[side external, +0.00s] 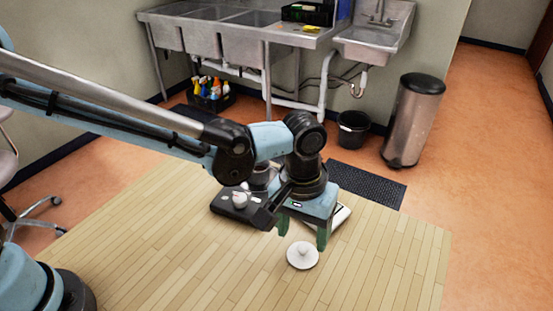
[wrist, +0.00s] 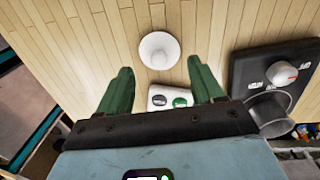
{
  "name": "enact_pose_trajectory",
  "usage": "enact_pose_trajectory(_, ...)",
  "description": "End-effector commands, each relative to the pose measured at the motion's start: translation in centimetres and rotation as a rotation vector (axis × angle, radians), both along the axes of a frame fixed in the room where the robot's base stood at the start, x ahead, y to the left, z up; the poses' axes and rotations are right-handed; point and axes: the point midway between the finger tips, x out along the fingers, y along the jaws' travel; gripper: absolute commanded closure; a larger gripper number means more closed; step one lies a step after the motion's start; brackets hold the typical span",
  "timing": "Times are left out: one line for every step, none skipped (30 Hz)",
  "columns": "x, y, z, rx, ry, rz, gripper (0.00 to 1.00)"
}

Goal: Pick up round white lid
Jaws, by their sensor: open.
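The round white lid (side external: 302,255) lies flat on the wooden table (side external: 150,270), with a small knob at its centre. In the wrist view the lid (wrist: 159,50) sits beyond my fingertips, roughly centred between them, and nothing covers it. My gripper (side external: 302,235) has green fingers and points down, just behind the lid in the side view. In the wrist view my gripper (wrist: 157,75) is open with its two fingers wide apart and nothing held between them.
A dark device with a white knob (side external: 239,200) stands left of my gripper; it also shows at right in the wrist view (wrist: 285,73). A white object with two buttons (wrist: 172,98) lies close behind the lid. The table's front is clear.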

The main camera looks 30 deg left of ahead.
Motion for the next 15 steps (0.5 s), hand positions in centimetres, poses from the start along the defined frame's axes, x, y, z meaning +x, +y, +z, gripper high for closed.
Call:
enact_pose_trajectory(0.0,-0.1,-0.7,0.000,0.000,-0.001,0.33)
enact_pose_trajectory(0.0,-0.1,-1.1,0.000,0.000,-0.001,0.33)
enact_pose_trajectory(0.0,-0.2,-1.7,0.000,0.000,-0.001,0.33)
enact_pose_trajectory(0.0,-0.3,-2.2,0.000,0.000,-0.001,0.33)
enact_pose_trajectory(0.0,-0.3,-2.7,0.000,0.000,-0.001,0.33)
enact_pose_trajectory(0.0,-0.3,-3.2,0.000,0.000,-0.001,0.33)
enact_pose_trajectory(0.0,-0.4,-3.5,0.000,0.000,-0.001,0.33)
enact_pose_trajectory(0.0,-0.4,-3.8,-0.001,0.000,-0.001,0.33)
enact_pose_trajectory(0.0,-0.4,-4.1,-0.001,0.000,-0.001,0.33)
enact_pose_trajectory(0.0,-0.4,-4.3,-0.001,0.000,-0.001,0.33)
enact_pose_trajectory(0.0,-0.4,-4.4,-0.001,0.000,-0.001,0.33)
enact_pose_trajectory(0.0,-0.4,-4.5,-0.001,0.000,-0.001,0.33)
enact_pose_trajectory(0.0,-0.4,-4.6,-0.001,0.000,-0.001,0.33)
enact_pose_trajectory(0.0,-0.4,-4.6,-0.001,0.000,-0.001,0.33)
enact_pose_trajectory(0.0,-0.4,-4.6,-0.001,0.000,-0.001,0.33)
